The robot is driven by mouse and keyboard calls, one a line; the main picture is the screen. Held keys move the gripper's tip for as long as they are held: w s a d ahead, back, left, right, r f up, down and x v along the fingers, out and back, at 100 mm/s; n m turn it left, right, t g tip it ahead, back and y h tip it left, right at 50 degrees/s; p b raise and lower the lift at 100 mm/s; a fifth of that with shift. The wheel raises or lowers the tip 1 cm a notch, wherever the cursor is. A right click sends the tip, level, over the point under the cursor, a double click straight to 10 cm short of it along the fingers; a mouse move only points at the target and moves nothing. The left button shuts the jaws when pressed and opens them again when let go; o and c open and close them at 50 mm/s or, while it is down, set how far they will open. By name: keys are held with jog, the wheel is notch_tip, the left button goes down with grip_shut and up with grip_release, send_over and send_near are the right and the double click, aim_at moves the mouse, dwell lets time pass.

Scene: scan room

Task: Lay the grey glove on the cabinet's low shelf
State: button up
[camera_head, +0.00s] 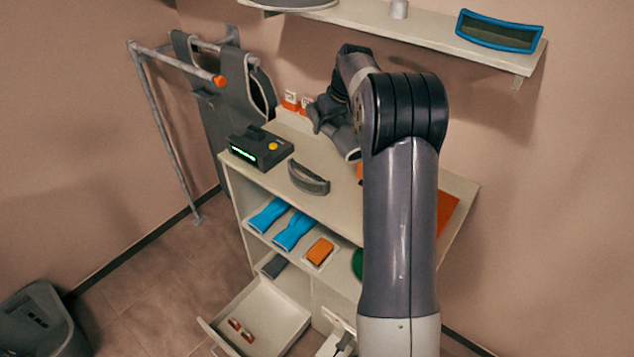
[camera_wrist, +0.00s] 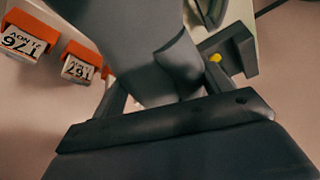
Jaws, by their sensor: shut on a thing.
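My gripper (camera_head: 328,112) is above the back of the cabinet top, partly hidden behind my arm in the head view. It is shut on the grey glove (camera_head: 344,139), which hangs over the cabinet top; whether it touches the top I cannot tell. In the wrist view the glove (camera_wrist: 150,52) fills the space between the two fingers. The cabinet (camera_head: 325,211) has a middle shelf with two blue gloves (camera_head: 294,231) and an orange block (camera_head: 320,251) on a pale tray. A dark grey item (camera_head: 274,265) lies on the low shelf beneath.
A black device (camera_head: 261,150) and a curved grey piece (camera_head: 309,178) lie on the cabinet top. Orange-and-white tags (camera_head: 291,102) stand behind. The drawer (camera_head: 262,312) is open below. A rail (camera_head: 150,95) with grey aprons stands left; a wall shelf (camera_head: 420,25) is above.

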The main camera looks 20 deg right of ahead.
jog(key=b, duration=0.2)
send_over(328, 169)
jog(key=s, duration=0.2)
notch_tip(328, 169, down, 4)
jog(key=shift+w+d+f, duration=0.15)
jog(key=shift+f, duration=0.05)
notch_tip(328, 169, down, 10)
jog(key=shift+f+p, duration=0.1)
jog(key=shift+p, duration=1.05)
jog(key=o, duration=0.9)
jog(key=shift+c, duration=0.2)
jog(key=shift+o, duration=0.4)
